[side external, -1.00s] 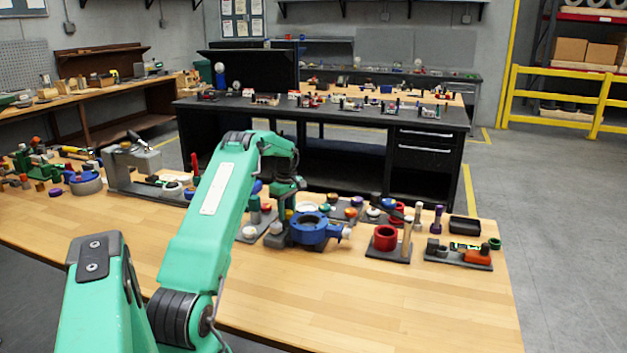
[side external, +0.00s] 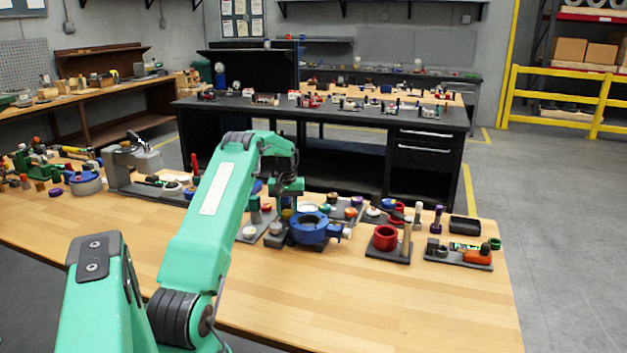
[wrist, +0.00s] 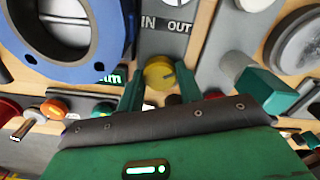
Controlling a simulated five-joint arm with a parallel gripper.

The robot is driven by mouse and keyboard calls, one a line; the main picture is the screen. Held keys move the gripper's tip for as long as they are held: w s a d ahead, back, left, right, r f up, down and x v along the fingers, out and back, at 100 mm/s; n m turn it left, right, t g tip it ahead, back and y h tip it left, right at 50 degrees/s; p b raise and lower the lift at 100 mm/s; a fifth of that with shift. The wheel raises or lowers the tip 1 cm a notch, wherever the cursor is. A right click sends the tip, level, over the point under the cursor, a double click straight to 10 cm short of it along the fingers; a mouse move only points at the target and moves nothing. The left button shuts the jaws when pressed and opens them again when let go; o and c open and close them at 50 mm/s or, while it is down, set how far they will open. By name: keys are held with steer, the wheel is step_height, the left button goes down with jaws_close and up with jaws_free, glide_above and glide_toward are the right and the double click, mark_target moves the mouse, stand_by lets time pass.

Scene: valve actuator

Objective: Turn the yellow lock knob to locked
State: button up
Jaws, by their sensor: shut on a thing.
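In the side external view my gripper (side external: 288,200) points down behind the blue valve body (side external: 313,229). The knob is mostly hidden there. The blue ring of the valve body also shows at the upper left of the wrist view (wrist: 118,55).
A red cup on a grey plate (side external: 385,238) stands right of the valve. An orange-handled fixture (side external: 477,256) is at the table's right end. Several small coloured parts crowd close around my gripper. The front of the wooden table (side external: 400,310) is clear.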

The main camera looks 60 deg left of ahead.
mark_target(287, 211)
steer(key=m, duration=0.6)
steer(key=shift+r+m, duration=0.1)
steer(key=shift+m, duration=0.3)
steer(key=o, duration=1)
steer(key=shift+r, duration=0.1)
steer(key=shift+r, duration=3.75)
